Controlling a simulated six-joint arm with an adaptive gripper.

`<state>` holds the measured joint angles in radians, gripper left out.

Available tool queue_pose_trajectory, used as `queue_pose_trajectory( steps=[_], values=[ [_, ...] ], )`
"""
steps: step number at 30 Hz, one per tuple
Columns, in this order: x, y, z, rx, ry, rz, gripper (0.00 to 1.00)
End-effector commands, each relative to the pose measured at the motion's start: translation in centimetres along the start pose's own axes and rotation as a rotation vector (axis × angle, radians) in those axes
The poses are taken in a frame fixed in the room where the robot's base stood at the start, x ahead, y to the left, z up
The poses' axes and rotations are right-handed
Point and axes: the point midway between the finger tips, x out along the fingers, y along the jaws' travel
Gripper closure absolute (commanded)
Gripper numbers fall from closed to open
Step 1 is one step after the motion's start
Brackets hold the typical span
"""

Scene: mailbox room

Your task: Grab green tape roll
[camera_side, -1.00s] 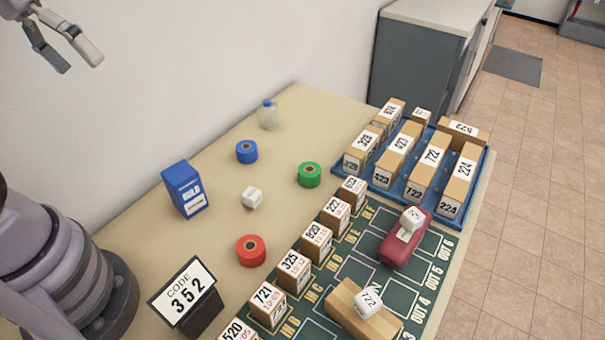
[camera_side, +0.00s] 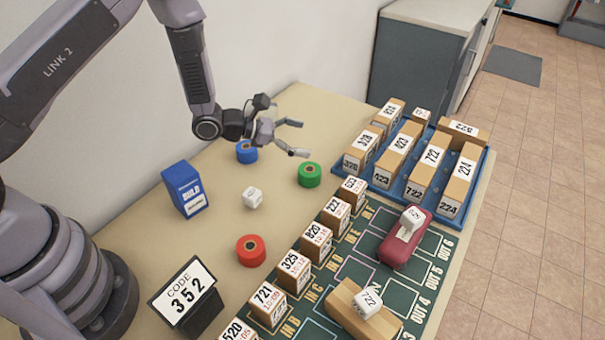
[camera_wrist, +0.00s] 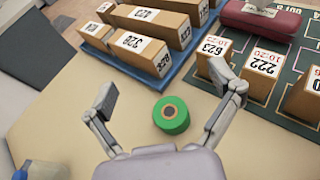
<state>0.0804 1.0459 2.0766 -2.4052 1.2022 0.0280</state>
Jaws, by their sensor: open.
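The green tape roll (camera_side: 309,175) lies flat on the beige table, left of the blue tray. My gripper (camera_side: 300,138) is open and empty, above the table and a little up and left of the roll in the side view. In the wrist view the green roll (camera_wrist: 171,114) shows between the two spread fingers of my gripper (camera_wrist: 172,98), nearer the right finger. Neither finger appears to touch it.
A blue tape roll (camera_side: 246,152) and a red one (camera_side: 251,250) lie nearby, with a white cube (camera_side: 253,197) between. Numbered boxes (camera_side: 336,214) line the green mat right of the roll. The blue tray (camera_side: 478,190) holds several boxes. A bottle (camera_wrist: 42,170) shows at the wrist view's lower left.

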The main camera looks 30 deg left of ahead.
Motion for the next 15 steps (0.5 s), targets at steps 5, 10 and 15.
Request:
queue_pose_trajectory(
  steps=[5, 10, 15],
  values=[
    [0.7, 1.0, -4.0, -0.076, 0.040, 0.086, 0.10],
    [1.5, 1.0, -6.3, -0.081, 0.042, 0.093, 0.10],
    [2.0, 0.9, -7.6, -0.080, 0.041, 0.093, 0.10]
  ],
)
